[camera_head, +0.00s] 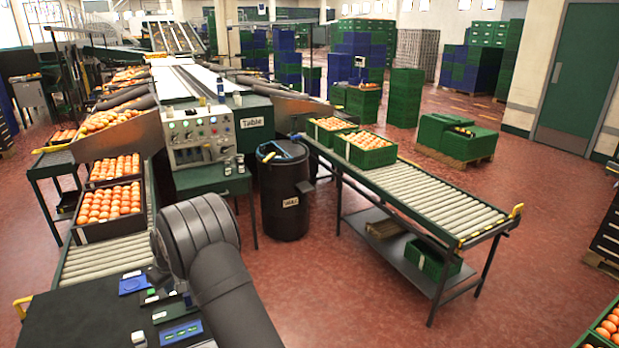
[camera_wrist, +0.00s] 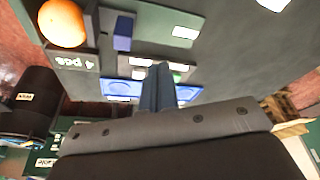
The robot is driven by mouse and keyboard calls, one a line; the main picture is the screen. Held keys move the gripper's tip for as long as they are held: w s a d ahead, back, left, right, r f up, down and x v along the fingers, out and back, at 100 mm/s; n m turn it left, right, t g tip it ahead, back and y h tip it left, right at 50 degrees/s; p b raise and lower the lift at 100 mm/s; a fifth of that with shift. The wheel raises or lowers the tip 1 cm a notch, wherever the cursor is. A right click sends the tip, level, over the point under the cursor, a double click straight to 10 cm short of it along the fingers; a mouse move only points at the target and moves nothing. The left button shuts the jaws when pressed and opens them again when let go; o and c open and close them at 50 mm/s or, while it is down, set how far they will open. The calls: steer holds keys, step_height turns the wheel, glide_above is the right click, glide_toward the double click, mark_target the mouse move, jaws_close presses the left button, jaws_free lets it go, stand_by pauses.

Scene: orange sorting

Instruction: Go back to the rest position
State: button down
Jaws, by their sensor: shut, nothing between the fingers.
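My gripper (camera_wrist: 160,85) shows in the wrist view with its dark fingers together and nothing between them. It is over a dark work table (camera_wrist: 245,55), seen upside down. My arm (camera_head: 225,275) rises at the bottom of the head view and hides the gripper there. One orange (camera_wrist: 62,22) sits beside a "4 pcs" label at the upper left of the wrist view. A blue tray (camera_wrist: 125,88) lies just beyond the fingers, partly hidden by them. The dark table top (camera_head: 75,315) is at the lower left of the head view.
Blue and white small items, such as a blue tray (camera_head: 180,333), lie on the table beside my arm. Crates of oranges (camera_head: 108,225) stand on the left conveyor. A black barrel (camera_head: 283,205) and a roller conveyor (camera_head: 430,193) stand ahead. Red floor is open at right.

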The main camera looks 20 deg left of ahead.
glide_above(178, 310)
step_height(178, 310, down, 5)
steer(key=shift+s+r, duration=0.1)
steer(key=shift+s, duration=0.05)
steer(key=c, duration=0.9)
jaws_free()
steer(key=o, duration=0.4)
steer(key=shift+d+r, duration=0.1)
steer(key=shift+r, duration=0.1)
steer(key=o, duration=0.5)
steer(key=w+d+r+n+h, duration=0.1)
steer(key=w+d+r+n, duration=0.1)
steer(key=d+r+n, duration=0.3)
step_height(178, 310, up, 2)
steer(key=shift+w+d+r+n, duration=0.15)
steer(key=shift+w+d+n, duration=0.2)
steer(key=shift+d, duration=0.25)
steer(key=d+r+n+h, duration=0.2)
steer(key=d+r+n, duration=0.4)
steer(key=d+r, duration=0.15)
step_height(178, 310, down, 10)
steer(key=shift+w+g, duration=0.4)
